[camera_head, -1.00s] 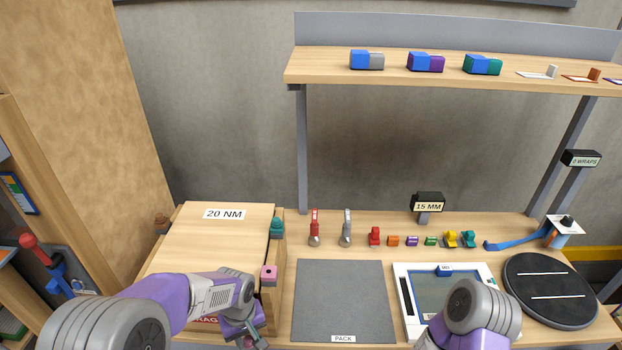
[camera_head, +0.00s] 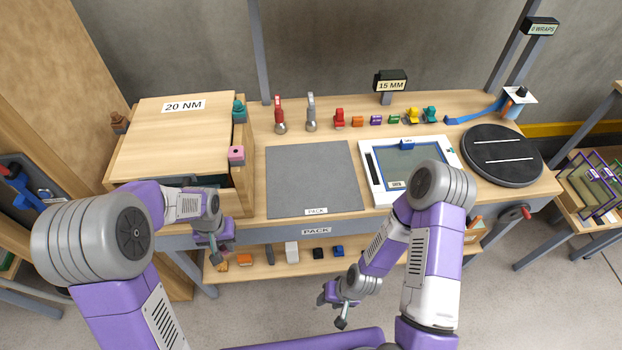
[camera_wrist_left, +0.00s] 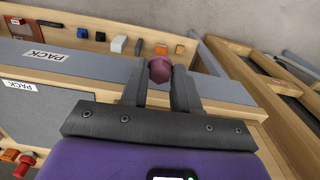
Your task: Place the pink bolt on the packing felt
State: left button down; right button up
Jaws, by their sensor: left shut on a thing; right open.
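The pink bolt (camera_wrist_left: 159,70) is between the fingertips of my left gripper (camera_wrist_left: 160,84) in the left wrist view; the fingers hide part of it. In the head view my left gripper (camera_head: 219,254) hangs in front of the bench edge, below the wooden box, to the left of the felt. The packing felt (camera_head: 313,175) is a flat grey mat with a PACK label at its front edge; it is bare. My right gripper (camera_head: 337,304) is open and empty, low in front of the bench.
A pink corner piece (camera_head: 236,155) with a dark hole sits on the 20 NM box (camera_head: 180,140), left of the felt. A white-framed screen (camera_head: 408,170) lies right of the felt, then a black round plate (camera_head: 503,155). Small coloured parts line the bench behind. A lower shelf (camera_head: 290,262) holds several small items.

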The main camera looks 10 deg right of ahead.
aim_at(303, 184)
jog(key=u, duration=0.4)
jog(key=k, duration=0.1)
jog(key=z, duration=1.1)
jog(key=i, duration=0.7)
jog(key=z, duration=0.4)
